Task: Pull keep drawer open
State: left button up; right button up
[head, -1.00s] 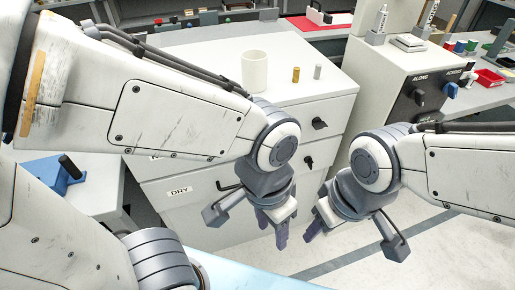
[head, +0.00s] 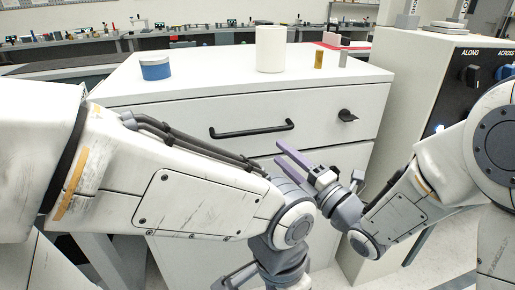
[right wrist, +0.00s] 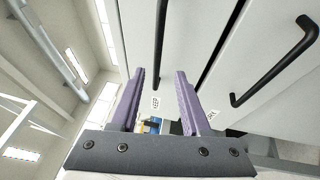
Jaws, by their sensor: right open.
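The white cabinet's top drawer (head: 190,118) is closed, with a black bar handle (head: 252,130) across its front. A black turn latch (head: 347,115) sits right of the handle. My right gripper (head: 283,154) is open and empty, its purple fingers just below the handle's right end. In the right wrist view, the handle (right wrist: 158,45) lies in line with the gap between the open fingers (right wrist: 160,72), apparently ahead of them. A lower drawer's handle (right wrist: 285,62) is at right there. My left arm crosses in front of the cabinet; its fingers are out of frame, and the drawer labels are hidden in the head view.
A white cup (head: 270,50), a blue tin (head: 155,68), a brass cylinder (head: 319,59) and a grey one (head: 343,57) stand on the cabinet top. A control console (head: 430,85) stands close on the right. Benches line the back.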

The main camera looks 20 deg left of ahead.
aim_at(257, 132)
jog(key=x, duration=1)
jog(key=shift+a+r, duration=0.2)
jog(key=shift+r, duration=0.05)
jog(key=shift+c, duration=0.4)
grip_shut()
dwell(0.7)
